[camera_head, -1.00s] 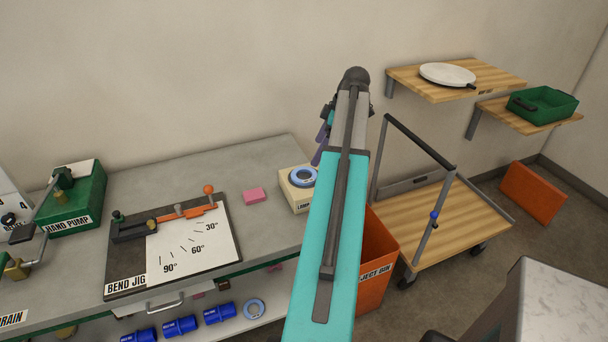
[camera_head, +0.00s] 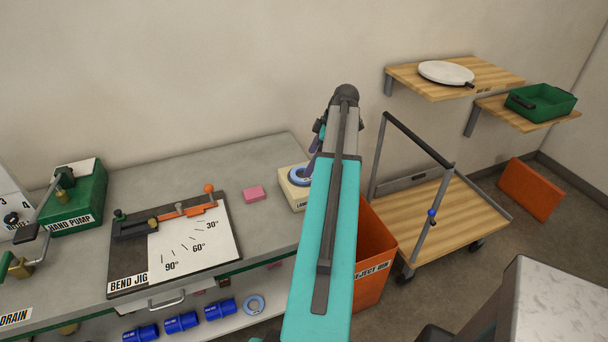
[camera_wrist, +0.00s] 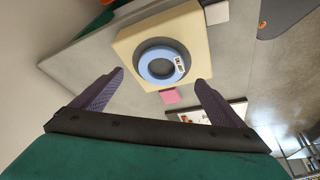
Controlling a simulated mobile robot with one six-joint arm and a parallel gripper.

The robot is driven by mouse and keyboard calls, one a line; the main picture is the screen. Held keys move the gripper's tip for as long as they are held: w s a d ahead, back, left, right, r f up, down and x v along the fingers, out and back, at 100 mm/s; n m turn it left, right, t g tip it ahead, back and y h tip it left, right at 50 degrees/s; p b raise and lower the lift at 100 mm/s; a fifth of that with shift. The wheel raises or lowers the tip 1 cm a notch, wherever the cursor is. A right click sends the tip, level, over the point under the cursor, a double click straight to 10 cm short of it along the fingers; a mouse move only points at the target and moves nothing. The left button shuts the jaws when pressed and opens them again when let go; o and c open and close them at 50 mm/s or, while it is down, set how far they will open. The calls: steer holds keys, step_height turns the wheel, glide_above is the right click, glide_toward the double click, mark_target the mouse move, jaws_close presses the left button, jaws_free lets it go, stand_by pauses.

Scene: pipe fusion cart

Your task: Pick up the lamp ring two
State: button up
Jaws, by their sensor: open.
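A blue ring (camera_head: 293,180) lies flat on a cream block (camera_head: 290,197) at the right end of the bench. The block's label starts "LAM" and is partly covered by my arm. In the wrist view the ring (camera_wrist: 146,64) sits on the cream block (camera_wrist: 128,42), with a small white label too small to read. My gripper (camera_wrist: 160,78) is open and empty; its two purple fingers stand apart, left and right of the ring in the picture. In the head view my gripper (camera_head: 314,142) is just above the ring, partly hidden by my arm. A second blue ring (camera_head: 246,306) lies on the lower shelf.
A pink block (camera_head: 255,193) and the bend jig (camera_head: 130,265) are left of the cream block. An orange reject bin (camera_head: 372,270) stands on the floor past the bench end, beside a wooden trolley (camera_head: 430,225). Blue cylinders (camera_head: 180,322) are on the lower shelf.

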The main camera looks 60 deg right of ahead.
steer(key=shift+p+x, duration=1.2)
steer(key=shift+x, duration=0.2)
steer(key=shift+p+x, duration=0.4)
steer(key=shift+x, duration=0.8)
steer(key=shift+s, duration=0.15)
steer(key=c, duration=1.2)
steer(key=shift+r, duration=0.15)
steer(key=shift+r+b, duration=1.3)
steer(key=shift+r, duration=0.25)
steer(key=s+a+b, duration=0.1)
steer(key=s+b, duration=0.1)
steer(key=s, duration=0.3)
steer(key=s+a+r+b, duration=0.1)
steer(key=s, duration=0.4)
steer(key=s+a+b, duration=0.1)
steer(key=s+b, duration=0.1)
steer(key=s, duration=0.3)
steer(key=shift+s+a+r+b, duration=0.2)
steer(key=shift+s+r+b, duration=0.1)
steer(key=shift+s, duration=0.05)
